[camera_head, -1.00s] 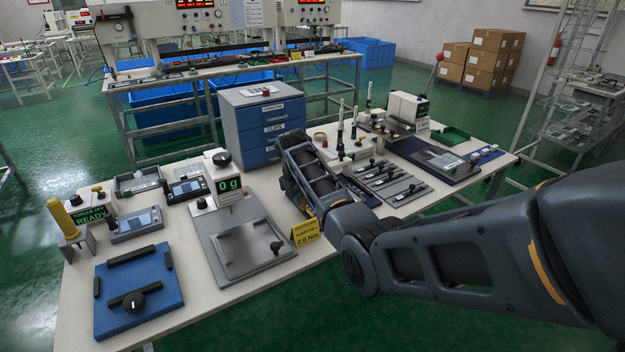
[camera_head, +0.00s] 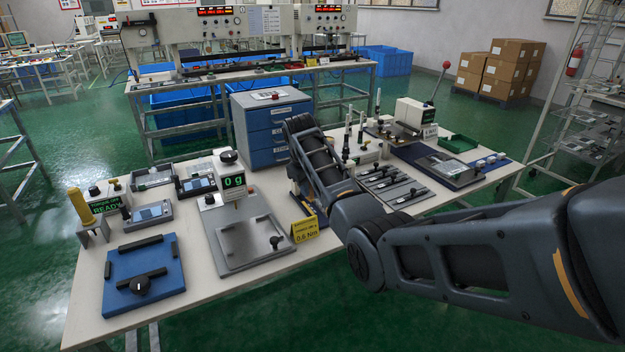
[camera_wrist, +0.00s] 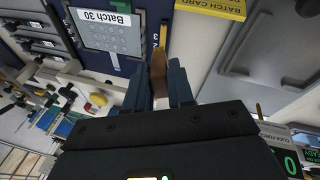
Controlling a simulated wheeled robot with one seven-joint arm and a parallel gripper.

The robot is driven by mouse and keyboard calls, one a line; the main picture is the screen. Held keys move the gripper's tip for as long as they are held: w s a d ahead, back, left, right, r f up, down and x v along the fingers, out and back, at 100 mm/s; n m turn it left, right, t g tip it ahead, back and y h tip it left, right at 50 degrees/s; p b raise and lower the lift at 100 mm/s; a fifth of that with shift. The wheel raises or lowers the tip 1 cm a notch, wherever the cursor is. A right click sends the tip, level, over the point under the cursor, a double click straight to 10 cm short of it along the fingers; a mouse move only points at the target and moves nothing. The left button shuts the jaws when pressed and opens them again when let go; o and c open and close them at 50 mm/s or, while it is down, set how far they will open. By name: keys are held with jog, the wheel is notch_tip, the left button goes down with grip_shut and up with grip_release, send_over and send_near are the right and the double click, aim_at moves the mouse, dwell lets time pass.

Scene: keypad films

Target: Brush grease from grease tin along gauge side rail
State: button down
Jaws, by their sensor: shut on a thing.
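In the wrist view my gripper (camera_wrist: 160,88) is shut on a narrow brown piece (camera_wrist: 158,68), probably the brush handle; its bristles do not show. The piece points away from the fingers, next to a grey keypad panel labelled "Batch 30" (camera_wrist: 108,38). In the head view my arm hides the gripper. A grey gauge stand (camera_head: 238,240) with a raised frame and a "0 g" readout (camera_head: 234,181) stands left of the arm; I cannot tell which edge is the side rail. I cannot make out the grease tin for certain.
A yellow card sign (camera_head: 305,230) stands just right of the gauge stand. A blue plate with black bars (camera_head: 145,275) lies at front left. A blue drawer cabinet (camera_head: 270,122) stands behind. Dark grey slides (camera_head: 395,188) lie right of the arm. The table's front strip is bare.

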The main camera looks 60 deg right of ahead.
jog(key=shift+r, duration=1.3)
